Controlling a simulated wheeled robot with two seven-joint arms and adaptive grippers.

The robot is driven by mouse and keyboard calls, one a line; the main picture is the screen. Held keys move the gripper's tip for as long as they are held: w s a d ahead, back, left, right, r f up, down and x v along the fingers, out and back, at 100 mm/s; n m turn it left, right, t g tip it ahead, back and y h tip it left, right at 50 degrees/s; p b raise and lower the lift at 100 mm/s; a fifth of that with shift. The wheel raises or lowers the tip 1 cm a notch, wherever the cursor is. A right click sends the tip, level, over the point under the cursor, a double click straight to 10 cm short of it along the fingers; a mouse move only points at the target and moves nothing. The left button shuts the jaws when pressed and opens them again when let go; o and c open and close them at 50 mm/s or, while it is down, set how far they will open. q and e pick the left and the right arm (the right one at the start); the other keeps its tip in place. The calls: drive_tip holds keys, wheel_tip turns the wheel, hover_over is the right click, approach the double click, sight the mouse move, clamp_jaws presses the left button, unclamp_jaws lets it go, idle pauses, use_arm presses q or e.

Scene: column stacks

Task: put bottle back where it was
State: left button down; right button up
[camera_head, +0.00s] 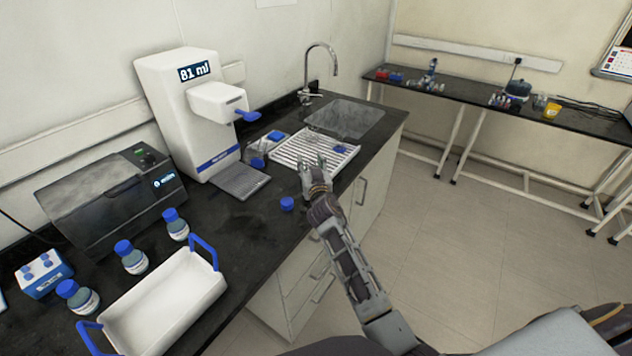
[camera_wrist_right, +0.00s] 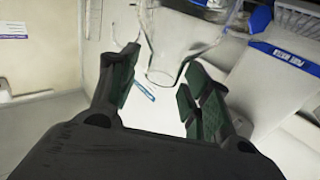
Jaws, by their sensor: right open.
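My right gripper (camera_head: 313,163) reaches over the counter at the front edge of the white slatted drying rack (camera_head: 288,152). In the right wrist view its two fingers (camera_wrist_right: 160,90) stand apart. A clear, uncapped glass bottle (camera_wrist_right: 182,45) shows there, its open neck between or just beyond the fingertips; I cannot tell if they touch. I cannot make this bottle out clearly in the head view. Three blue-capped bottles stand at the left: one bottle (camera_head: 177,225), a second (camera_head: 131,257) and a third (camera_head: 79,297). A loose blue cap (camera_head: 287,204) lies on the counter. My left gripper is not in view.
A white dispenser reading 81 ml (camera_head: 200,110) stands behind a grey drip tray (camera_head: 240,181). A grey machine (camera_head: 105,198) is left of it. A white blue-handled carrier (camera_head: 165,312) sits at the front. The sink (camera_head: 345,118) is behind the rack. Some counter around the cap is clear.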

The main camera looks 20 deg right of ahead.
drive_tip(key=s+a+b, duration=0.1)
drive_tip(key=s, duration=1)
drive_tip(key=shift+s+a, duration=0.25)
drive_tip(key=shift+s, duration=0.15)
